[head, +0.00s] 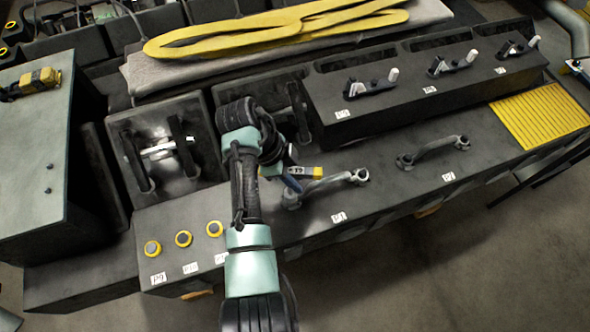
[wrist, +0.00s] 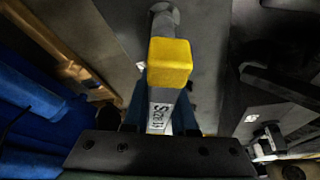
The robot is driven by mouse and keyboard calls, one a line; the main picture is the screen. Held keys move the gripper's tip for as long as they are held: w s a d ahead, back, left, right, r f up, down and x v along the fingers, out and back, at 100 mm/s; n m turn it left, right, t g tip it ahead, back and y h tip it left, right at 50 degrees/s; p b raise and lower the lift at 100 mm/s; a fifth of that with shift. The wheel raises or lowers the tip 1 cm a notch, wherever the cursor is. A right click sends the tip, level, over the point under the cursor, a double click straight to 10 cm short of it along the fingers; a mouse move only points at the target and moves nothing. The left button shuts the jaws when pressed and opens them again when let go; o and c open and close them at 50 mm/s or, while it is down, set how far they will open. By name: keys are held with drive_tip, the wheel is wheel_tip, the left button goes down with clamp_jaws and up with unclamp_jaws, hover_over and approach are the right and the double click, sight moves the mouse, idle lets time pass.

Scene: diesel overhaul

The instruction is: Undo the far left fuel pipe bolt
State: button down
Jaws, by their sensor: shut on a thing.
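My gripper (wrist: 160,112), with blue fingers, is shut on a grey tool with a yellow block (wrist: 170,62) and dark lettering on its handle. In the head view the tool (head: 303,171) shows as a short labelled piece with a yellow end. A grey fuel pipe (head: 325,186) with round ends lies just below and right of the gripper. Its left end (head: 291,200) is close to the fingers; contact cannot be told. A second similar pipe (head: 433,151) lies farther right. A grey round part (wrist: 163,18) shows beyond the yellow block in the wrist view.
Yellow-ringed round fittings (head: 183,239) sit on the block's left top. Small levers (head: 370,86) stand on the raised dark housing behind. A yellow ribbed pad (head: 540,115) lies at the right. A grey cabinet (head: 35,150) stands at far left.

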drive_tip(key=n+p, duration=0.1)
drive_tip(key=n, duration=0.1)
drive_tip(key=n+t+p, duration=0.1)
drive_tip(key=n, duration=0.1)
drive_tip(key=n+t+p, duration=0.1)
drive_tip(key=n, duration=0.1)
drive_tip(key=shift+w+r+y+p, duration=0.25)
drive_tip(key=shift+r+y+p, duration=0.05)
drive_tip(key=shift+p, duration=0.05)
drive_tip(key=shift+w+f+n+t+y+p, duration=0.1)
drive_tip(key=shift+w+n+t+y+p, duration=0.2)
drive_tip(key=shift+n, duration=0.5)
drive_tip(key=shift+s+f+n+t+p, duration=0.1)
drive_tip(key=shift+n+t, duration=0.3)
drive_tip(key=shift+n, duration=0.4)
